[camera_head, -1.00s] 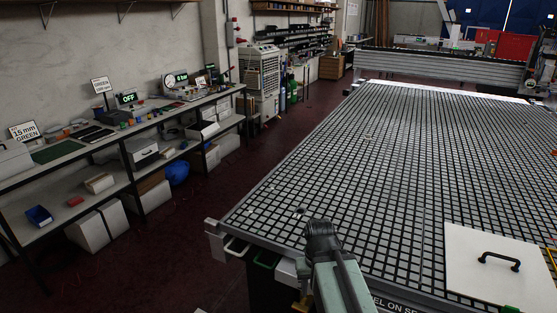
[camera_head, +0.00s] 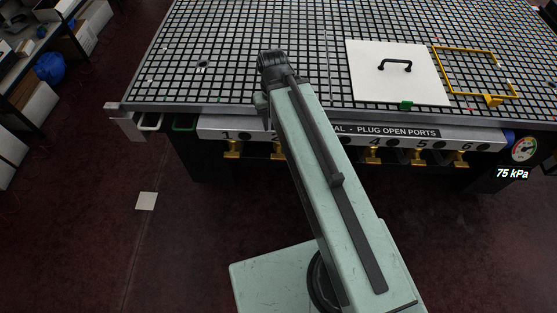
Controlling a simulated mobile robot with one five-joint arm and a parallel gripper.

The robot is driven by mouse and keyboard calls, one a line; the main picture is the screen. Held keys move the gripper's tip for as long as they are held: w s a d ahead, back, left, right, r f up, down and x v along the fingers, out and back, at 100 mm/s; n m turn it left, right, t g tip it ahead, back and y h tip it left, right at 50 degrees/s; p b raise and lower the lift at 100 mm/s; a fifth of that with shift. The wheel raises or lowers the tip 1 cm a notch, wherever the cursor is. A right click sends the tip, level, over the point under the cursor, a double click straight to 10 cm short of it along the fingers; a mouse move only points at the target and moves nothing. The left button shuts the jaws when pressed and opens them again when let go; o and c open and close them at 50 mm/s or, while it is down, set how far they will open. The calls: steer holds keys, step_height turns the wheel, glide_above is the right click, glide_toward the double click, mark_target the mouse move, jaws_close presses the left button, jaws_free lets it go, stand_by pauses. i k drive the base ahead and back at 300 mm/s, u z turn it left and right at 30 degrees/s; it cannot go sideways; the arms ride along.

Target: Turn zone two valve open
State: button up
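The zone two valve (camera_head: 278,153) is a brass fitting under the front panel, just left of my arm. My arm partly covers it and the number 2 above it. I cannot tell its handle position. The zone one valve (camera_head: 232,148) is brass and in clear view to its left. Zone three's valve is hidden behind my arm. My arm extends from the bottom of the picture up over the table edge to a dark joint. My gripper is not visible in this view.
The front panel (camera_head: 472,142) also carries brass valves for zones 4, 5 and 6. A gauge (camera_head: 523,148) stands at its right above a display (camera_head: 512,174) reading 75 kPa. A white plate (camera_head: 366,84) with a black handle lies on the grid table (camera_head: 190,92). Floor before the table is open.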

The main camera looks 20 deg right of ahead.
mark_target(278, 155)
steer(key=k, duration=1.7)
steer(key=u, duration=1.75)
steer(key=i, duration=2.15)
steer(key=z, duration=1.65)
